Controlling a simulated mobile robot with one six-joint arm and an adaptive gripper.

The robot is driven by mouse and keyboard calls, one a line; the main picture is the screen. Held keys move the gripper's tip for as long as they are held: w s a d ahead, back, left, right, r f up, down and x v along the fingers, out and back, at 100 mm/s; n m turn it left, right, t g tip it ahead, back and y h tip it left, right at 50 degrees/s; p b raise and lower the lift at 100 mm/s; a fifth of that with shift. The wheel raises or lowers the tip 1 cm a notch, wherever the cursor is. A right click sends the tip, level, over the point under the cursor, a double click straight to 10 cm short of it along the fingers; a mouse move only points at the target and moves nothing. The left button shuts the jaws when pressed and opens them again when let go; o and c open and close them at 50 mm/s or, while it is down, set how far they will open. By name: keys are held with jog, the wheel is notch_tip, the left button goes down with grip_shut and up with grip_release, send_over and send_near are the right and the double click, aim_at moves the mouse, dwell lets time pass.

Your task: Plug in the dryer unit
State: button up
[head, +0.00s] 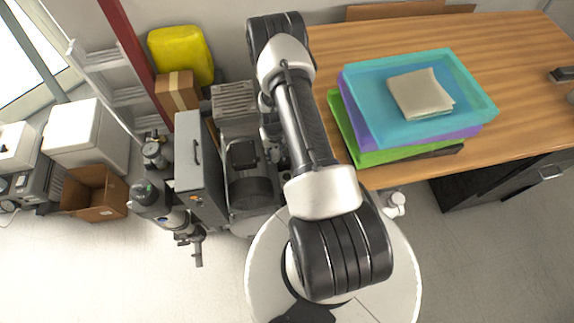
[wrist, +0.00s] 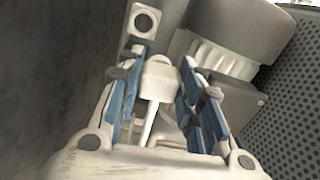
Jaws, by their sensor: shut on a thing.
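In the wrist view, my gripper (wrist: 162,66), with blue finger pads, is closed around a white plug-like piece (wrist: 158,78). A thin white stem or cord (wrist: 149,122) runs from the piece back toward the palm. Just beyond the fingertips is a white plate with a round dark opening (wrist: 144,20), like a socket. I cannot tell whether the plug touches it. In the head view, my gripper is hidden. A grey cabinet with a handle (head: 188,155) and a grey machine (head: 236,105) stand left of my arm; I cannot tell which is the dryer unit.
A ribbed white cylindrical part (wrist: 222,58) and a perforated dark panel (wrist: 290,90) lie close right of the fingers. A wooden desk (head: 510,60) with stacked trays (head: 475,95) is at right. Gas bottles (head: 150,195) and an open carton (head: 95,205) stand left.

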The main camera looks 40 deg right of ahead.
jog(key=shift+m, duration=0.4)
jog(key=shift+s+d+f+b, duration=0.4)
jog(key=shift+s+f+b, duration=0.25)
jog(key=shift+f, duration=1.4)
jog(key=shift+s+d+f+b, duration=0.4)
jog(key=shift+s+f+b, duration=0.25)
jog(key=shift+f, duration=1.35)
jog(key=shift+s+d+f+b, duration=0.4)
jog(key=shift+s+f+b, duration=0.25)
jog(key=shift+f, duration=1.4)
jog(key=shift+f, duration=0.1)
jog(key=shift+f+b, duration=0.4)
jog(key=shift+f, duration=0.45)
jog(key=o, duration=1.1)
jog(key=shift+o, duration=0.2)
notch_tip(320, 180, up, 12)
